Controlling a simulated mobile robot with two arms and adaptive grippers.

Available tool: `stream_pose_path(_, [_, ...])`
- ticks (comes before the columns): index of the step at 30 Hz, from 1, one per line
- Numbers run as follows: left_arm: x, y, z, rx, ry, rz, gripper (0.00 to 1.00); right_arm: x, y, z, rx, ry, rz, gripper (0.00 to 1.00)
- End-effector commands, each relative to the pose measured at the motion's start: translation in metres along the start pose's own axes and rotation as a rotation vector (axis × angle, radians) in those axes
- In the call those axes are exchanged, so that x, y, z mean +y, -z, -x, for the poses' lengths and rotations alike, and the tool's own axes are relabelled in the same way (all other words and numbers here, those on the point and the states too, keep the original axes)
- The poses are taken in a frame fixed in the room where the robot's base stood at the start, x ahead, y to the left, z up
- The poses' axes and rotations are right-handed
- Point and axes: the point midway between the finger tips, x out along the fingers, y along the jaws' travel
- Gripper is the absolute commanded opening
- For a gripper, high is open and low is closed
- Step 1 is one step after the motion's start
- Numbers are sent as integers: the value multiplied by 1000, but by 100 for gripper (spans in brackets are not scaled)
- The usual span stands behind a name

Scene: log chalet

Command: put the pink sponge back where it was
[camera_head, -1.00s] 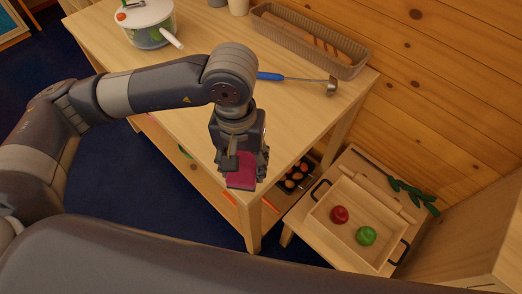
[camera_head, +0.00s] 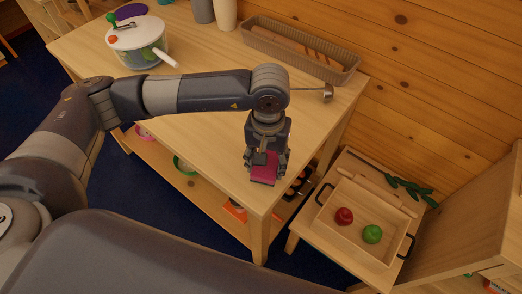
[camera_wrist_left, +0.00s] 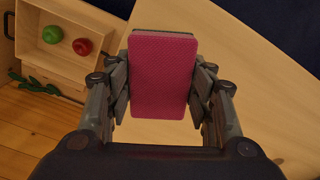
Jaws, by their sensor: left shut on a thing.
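The pink sponge (camera_head: 262,174) is held in my left gripper (camera_head: 265,160), which points down near the front right corner of the wooden table (camera_head: 205,135). In the left wrist view the sponge (camera_wrist_left: 163,75) sits between the two fingers, with its broad pink face toward the camera and a dark layer along its far edge. The table top shows behind it. I cannot tell whether the sponge touches the table or hangs above it. My right gripper is not in view.
A lidded pot (camera_head: 138,42) and a long basket (camera_head: 300,52) stand on the table. A low table to the right bears a wooden tray (camera_head: 352,236) with a red apple (camera_head: 344,216) and a green apple (camera_head: 372,233). Several cucumbers (camera_head: 410,189) lie behind it. The table's middle is mostly clear.

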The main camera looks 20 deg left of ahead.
Motion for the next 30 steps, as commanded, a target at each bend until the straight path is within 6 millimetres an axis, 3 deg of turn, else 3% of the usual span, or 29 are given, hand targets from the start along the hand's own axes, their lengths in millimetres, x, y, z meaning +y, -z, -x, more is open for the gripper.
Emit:
stream_pose_path(3, [-12,17,0,-1,1,2,30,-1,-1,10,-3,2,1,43])
stream_pose_path(11, [-27,37,-2,0,1,3,30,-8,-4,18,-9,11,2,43])
stream_pose_path(18, [-25,35,-36,-2,-2,-2,30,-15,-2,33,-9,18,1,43])
stream_pose_path(30, [-24,36,-43,1,-2,-2,30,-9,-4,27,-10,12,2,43])
